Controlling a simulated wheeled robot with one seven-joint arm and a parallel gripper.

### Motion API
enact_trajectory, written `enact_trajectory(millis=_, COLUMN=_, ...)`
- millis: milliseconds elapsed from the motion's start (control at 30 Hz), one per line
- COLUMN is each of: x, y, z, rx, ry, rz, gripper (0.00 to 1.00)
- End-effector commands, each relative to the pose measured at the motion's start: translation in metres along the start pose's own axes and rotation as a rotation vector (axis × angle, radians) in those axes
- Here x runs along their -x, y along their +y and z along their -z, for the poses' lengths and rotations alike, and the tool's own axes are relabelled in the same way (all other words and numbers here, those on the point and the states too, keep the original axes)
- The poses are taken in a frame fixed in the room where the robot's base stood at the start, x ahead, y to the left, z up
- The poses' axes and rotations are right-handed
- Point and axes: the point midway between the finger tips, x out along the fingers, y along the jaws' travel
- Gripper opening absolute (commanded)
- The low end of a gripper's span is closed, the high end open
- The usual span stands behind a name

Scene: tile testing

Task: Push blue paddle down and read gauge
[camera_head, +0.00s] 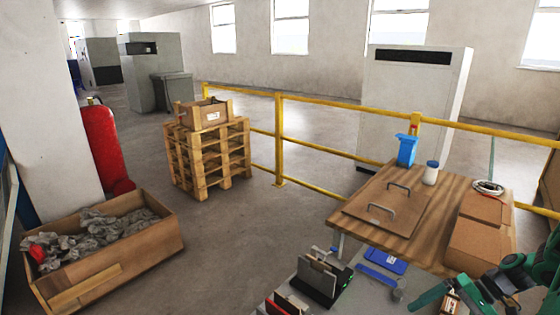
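A flat blue bar (378,279), which looks like the paddle, lies over the grey bench at the lower centre-right. A round grey knob-like part (398,295) is at its right end. A blue boxy item (386,260) is just behind it. No gauge face can be made out. My gripper (452,298), green and dark, is at the bottom right, to the right of the blue bar and apart from it. A small brown piece with a white label shows by the fingers; whether it is held is unclear. The frame's bottom edge cuts off part of my gripper.
A wooden table (432,228) carries a board with two handles (388,207), a blue container (406,150), a white jar (431,173) and cardboard boxes (477,245). A black-and-grey holder (322,278) stands left of the bar. A yellow railing (340,112) runs behind.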

Motion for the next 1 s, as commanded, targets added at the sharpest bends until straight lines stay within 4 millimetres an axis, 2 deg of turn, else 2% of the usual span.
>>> enact_trajectory(millis=467, x=0.068, y=-0.063, z=-0.057, rx=-0.036, ry=-0.014, rz=-0.413, gripper=1.0)
enact_trajectory(millis=700, x=0.097, y=-0.096, z=-0.094, rx=-0.061, ry=0.041, rz=-0.564, gripper=1.0)
enact_trajectory(millis=1000, x=0.126, y=-0.129, z=-0.148, rx=-0.093, ry=0.149, rz=-0.687, gripper=1.0)
